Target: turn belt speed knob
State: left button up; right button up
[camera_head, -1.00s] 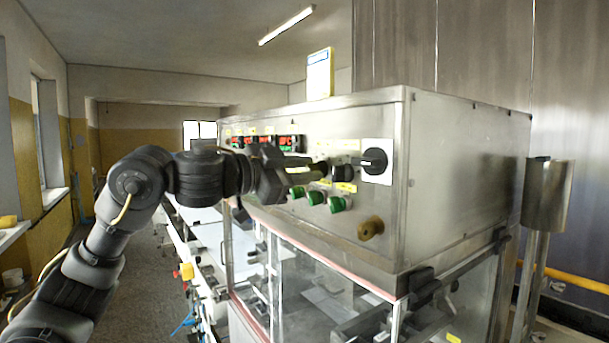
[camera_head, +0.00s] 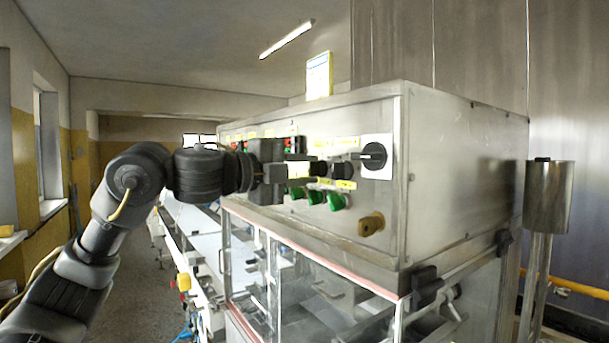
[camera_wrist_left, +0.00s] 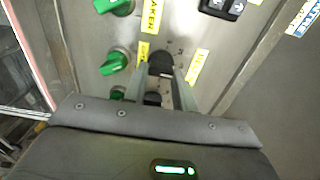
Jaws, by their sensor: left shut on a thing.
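My left gripper (camera_head: 302,170) reaches in from the left to the control panel (camera_head: 290,230) of the steel machine. In the left wrist view its two fingers (camera_wrist_left: 163,82) lie on either side of a black knob (camera_wrist_left: 161,65), shut on it. In the head view a black knob (camera_head: 319,168) shows at the fingertips, with another black knob (camera_head: 343,171) just to its right. The gripper body hides part of the panel, so which of these two is held is hard to tell there. My right gripper is not in view.
Green knobs (camera_head: 336,202) sit below the black knobs. A larger black rotary switch (camera_head: 373,156) on a white plate is to the right, with a brass-coloured knob (camera_head: 371,224) below it. Clear guard panels and a conveyor (camera_head: 190,240) lie below and left.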

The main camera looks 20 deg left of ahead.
pick_arm(q)
jog(key=m+b, duration=0.1)
jog(key=m, duration=0.3)
jog(key=shift+f, duration=0.2)
jog(key=shift+m, duration=1.7)
jog(key=shift+f, duration=0.1)
jog(key=o, duration=1)
